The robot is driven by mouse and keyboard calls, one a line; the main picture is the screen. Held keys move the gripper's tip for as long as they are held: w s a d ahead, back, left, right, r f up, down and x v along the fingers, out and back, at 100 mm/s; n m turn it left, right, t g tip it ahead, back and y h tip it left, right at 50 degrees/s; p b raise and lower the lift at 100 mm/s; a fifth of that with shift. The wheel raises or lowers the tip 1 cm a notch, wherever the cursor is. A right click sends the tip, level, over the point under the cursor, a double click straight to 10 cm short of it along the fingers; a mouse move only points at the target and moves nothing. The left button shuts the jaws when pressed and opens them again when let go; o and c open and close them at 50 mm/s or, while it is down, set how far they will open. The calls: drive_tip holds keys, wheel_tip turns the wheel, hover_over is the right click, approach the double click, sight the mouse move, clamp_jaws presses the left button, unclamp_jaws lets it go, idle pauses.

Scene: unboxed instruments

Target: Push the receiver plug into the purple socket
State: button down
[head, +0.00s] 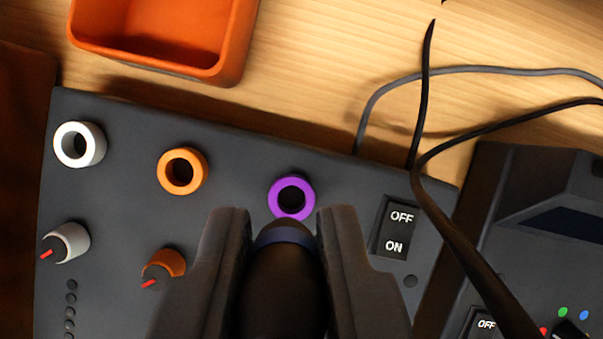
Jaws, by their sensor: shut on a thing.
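The purple socket (291,198) is a ring with a dark hole on the dark grey panel of an instrument (110,195). My gripper (286,222) is shut on a black plug (284,290) with a dark blue band near its front end. In the picture the plug's front end lies just below the purple ring and close to its lower edge. I cannot tell whether they touch or how high the plug is above the panel. The hole of the socket looks empty. The plug's tip is foreshortened and hard to make out.
A white socket (80,145) and an orange socket (182,171) sit left of the purple one, with knobs below. An OFF/ON switch (396,229) is to the right. A black cable (455,235) crosses the right side. An orange tray (170,68) lies behind on the wooden table.

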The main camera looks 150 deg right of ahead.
drive_tip(key=b, duration=0.2)
hover_over(291, 181)
drive_tip(key=s, duration=0.1)
drive_tip(key=shift+d+f, duration=0.2)
drive_tip(key=shift+f, duration=2.4)
drive_tip(key=shift+s+f+b, duration=0.15)
drive_tip(key=shift+f+b, duration=0.55)
drive_tip(key=shift+f, duration=0.4)
idle(0.7)
drive_tip(key=c, duration=1.3)
unclamp_jaws()
drive_tip(key=shift+o, duration=0.2)
